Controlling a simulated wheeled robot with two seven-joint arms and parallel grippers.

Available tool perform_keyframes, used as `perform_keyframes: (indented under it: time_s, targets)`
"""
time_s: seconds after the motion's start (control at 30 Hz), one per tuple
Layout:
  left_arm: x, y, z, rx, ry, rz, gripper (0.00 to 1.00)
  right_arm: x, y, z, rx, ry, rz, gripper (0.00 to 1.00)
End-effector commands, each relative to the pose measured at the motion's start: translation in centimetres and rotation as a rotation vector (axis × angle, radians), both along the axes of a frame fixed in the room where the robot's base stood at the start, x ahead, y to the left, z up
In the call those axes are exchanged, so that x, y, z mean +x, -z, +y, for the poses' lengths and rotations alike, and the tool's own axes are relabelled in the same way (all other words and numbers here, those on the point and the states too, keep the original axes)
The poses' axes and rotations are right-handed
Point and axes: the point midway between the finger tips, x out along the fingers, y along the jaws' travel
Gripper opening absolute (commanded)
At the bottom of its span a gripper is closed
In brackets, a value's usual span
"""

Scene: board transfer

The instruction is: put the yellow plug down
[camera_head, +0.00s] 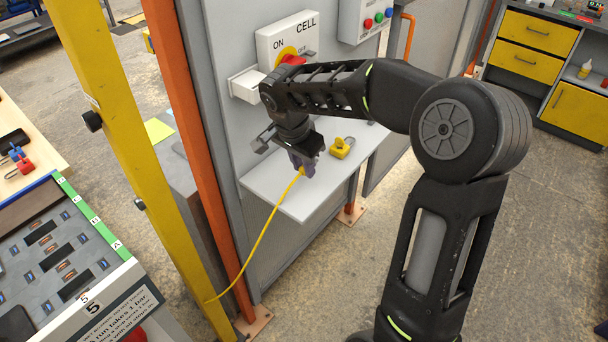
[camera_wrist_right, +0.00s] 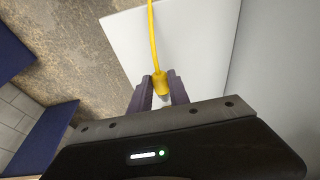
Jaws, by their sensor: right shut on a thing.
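My right gripper (camera_head: 303,163) is over the white shelf (camera_head: 313,193) on the grey panel, with its fingers pointing down. In the right wrist view its two purple fingers (camera_wrist_right: 160,88) are shut on the yellow plug (camera_wrist_right: 159,82), whose yellow cable (camera_wrist_right: 152,35) runs up the picture. In the head view the fingers hide the plug. The cable (camera_head: 262,230) hangs from the fingers over the shelf's edge and down to the lower left. I cannot tell whether the plug touches the shelf. My left gripper is not in view.
A yellow piece with a metal part (camera_head: 341,148) sits on the shelf, right of my gripper. Above the shelf is a white box marked ON, OFF and CELL (camera_head: 287,40). A yellow post (camera_head: 120,130) and orange post (camera_head: 195,130) stand left. The shelf's front is clear.

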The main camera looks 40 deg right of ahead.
Motion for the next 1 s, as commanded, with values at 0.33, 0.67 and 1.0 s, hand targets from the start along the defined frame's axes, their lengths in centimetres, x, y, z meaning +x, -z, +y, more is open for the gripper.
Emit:
perform_keyframes:
  time_s: [0.33,0.67,1.0]
  targets:
    - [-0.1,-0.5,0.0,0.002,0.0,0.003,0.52,-0.1,3.6,0.0,0.001,0.0,0.003,0.0]
    - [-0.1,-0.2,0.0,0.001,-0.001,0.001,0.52,0.0,3.9,0.0,0.001,0.0,0.0,0.0]
    - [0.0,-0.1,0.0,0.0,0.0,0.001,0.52,0.0,4.0,0.0,0.001,0.0,0.0,0.43]
